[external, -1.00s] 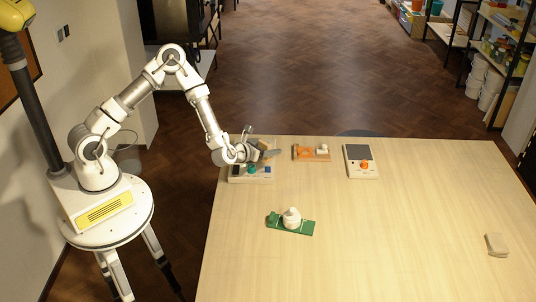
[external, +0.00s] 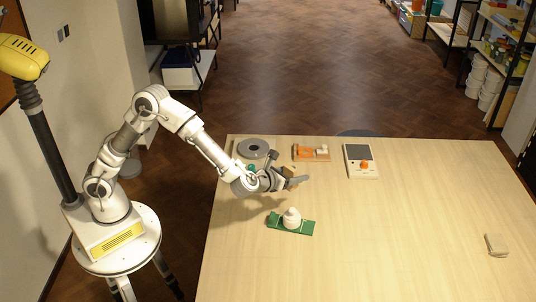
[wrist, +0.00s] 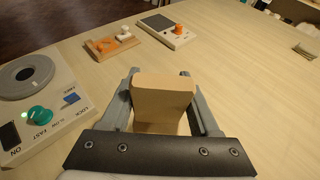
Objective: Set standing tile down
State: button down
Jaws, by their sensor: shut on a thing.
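My gripper (wrist: 159,76) is shut on the tile (wrist: 163,98), a plain tan slab with a rounded top edge that stands up between the two grey fingers. In the wrist view the tile's broad face is toward the camera. Its lower part is partly hidden by the dark gripper bar. In the external view my gripper (external: 290,181) is over the back left of the table, and only a small tan part of the tile (external: 289,171) shows. I cannot tell the gap between tile and tabletop.
A wheel device (wrist: 64,118) with a green knob stands to the left. Behind are a wooden board (external: 312,157) with orange and white parts and a pale box (external: 361,172) with an orange knob. A green board (external: 303,228) lies in front. A beige folded item (external: 496,244) lies far right; the middle right is clear.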

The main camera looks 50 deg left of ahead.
send_over(302, 184)
notch_tip(302, 184, down, 7)
jog(key=shift+a+r, duration=0.1)
jog(key=shift+f, duration=2)
jog(key=shift+f+b, duration=0.25)
jog(key=shift+b, duration=0.1)
jog(key=shift+c, duration=0.6)
grip_release()
jog(key=shift+r, duration=0.1)
